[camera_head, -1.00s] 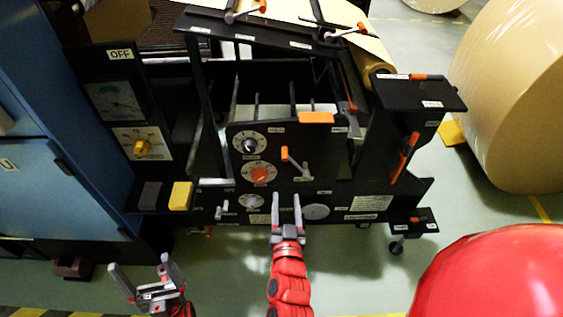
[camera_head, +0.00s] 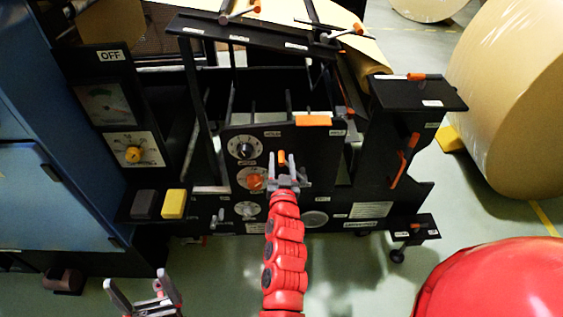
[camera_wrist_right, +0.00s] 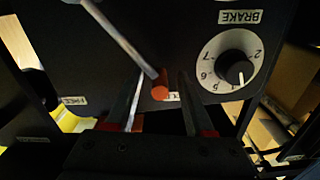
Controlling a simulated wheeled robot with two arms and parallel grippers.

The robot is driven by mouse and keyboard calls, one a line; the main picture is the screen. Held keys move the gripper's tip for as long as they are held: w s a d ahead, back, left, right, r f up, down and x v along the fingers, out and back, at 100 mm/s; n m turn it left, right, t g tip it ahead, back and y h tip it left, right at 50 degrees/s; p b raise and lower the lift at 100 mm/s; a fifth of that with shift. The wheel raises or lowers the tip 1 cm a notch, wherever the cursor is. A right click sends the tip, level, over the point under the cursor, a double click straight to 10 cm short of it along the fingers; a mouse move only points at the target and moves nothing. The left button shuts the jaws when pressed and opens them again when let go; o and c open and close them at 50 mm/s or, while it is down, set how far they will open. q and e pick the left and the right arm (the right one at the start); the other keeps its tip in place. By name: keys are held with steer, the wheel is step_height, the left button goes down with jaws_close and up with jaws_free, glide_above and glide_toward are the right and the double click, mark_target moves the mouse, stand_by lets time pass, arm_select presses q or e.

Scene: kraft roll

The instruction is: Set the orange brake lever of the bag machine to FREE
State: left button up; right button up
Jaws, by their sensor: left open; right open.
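The brake lever is a grey rod with an orange tip (camera_head: 282,157) on the black front panel of the bag machine (camera_head: 310,150). In the right wrist view the rod (camera_wrist_right: 118,36) runs slantwise to its orange tip (camera_wrist_right: 160,88). A FREE label (camera_wrist_right: 74,101) is left of the tip there; another label behind the tip is partly hidden. My right gripper (camera_head: 281,159) is open, its fingers on either side of the tip, with gaps visible in the wrist view. It hides the lever's lower part in the head view. My left gripper (camera_head: 136,281) is open and empty, low at the left.
A dial marked BRAKE (camera_wrist_right: 230,65) is right of the lever in the wrist view. An orange knob (camera_head: 251,179) and a black-knobbed dial (camera_head: 244,148) are left of the gripper. Another orange handle (camera_head: 404,160) is at the right. Open floor lies in front.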

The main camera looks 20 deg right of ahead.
jaws_close()
steer(key=shift+a+f, duration=0.15)
steer(key=shift+f, duration=0.05)
stand_by(1.1)
